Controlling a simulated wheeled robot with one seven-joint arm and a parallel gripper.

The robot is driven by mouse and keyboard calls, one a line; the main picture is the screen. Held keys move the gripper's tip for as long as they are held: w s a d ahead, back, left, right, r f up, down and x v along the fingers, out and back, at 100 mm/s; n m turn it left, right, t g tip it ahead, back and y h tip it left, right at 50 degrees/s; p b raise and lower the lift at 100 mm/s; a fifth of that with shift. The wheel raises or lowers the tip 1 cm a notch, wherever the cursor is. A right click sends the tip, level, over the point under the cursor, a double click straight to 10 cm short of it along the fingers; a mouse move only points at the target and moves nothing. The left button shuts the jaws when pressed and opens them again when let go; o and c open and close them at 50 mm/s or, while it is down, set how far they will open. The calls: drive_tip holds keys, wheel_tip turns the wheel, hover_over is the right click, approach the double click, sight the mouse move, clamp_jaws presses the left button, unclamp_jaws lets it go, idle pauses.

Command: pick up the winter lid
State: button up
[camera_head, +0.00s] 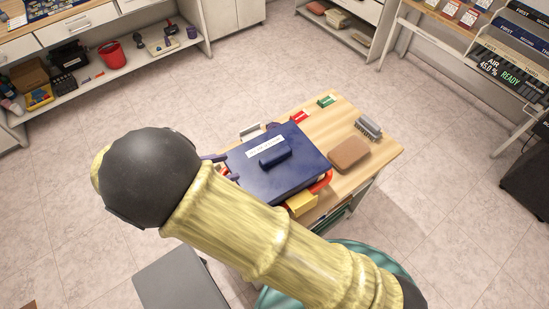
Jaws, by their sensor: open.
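The winter lid looks to be the dark blue square lid (298,178) with a white label and a raised blue bar handle, lying flat near the left part of a small wooden table. Something red and rounded shows under its right edge. The rest of the gripper is hidden behind my yellow arm. I cannot tell whether the fingers touch the lid. The handle is clear of them.
The wooden table (374,180) also bears a brown pad (349,154), a grey ribbed block (368,128), a red card (299,117) and a green card (326,101). A yellow block (301,203) sits by the lid's near corner. Shelves line the back; the floor between is open.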

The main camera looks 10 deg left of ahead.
drive_tip(key=shift+s+a, duration=0.1)
drive_tip(key=shift+a, duration=0.1)
drive_tip(key=shift+d, duration=0.1)
drive_tip(key=p, duration=0.5)
approach(277, 154)
drive_tip(key=x, duration=0.4)
drive_tip(key=shift+d, duration=0.1)
drive_tip(key=shift+d+f, duration=0.1)
drive_tip(key=shift+f, duration=0.1)
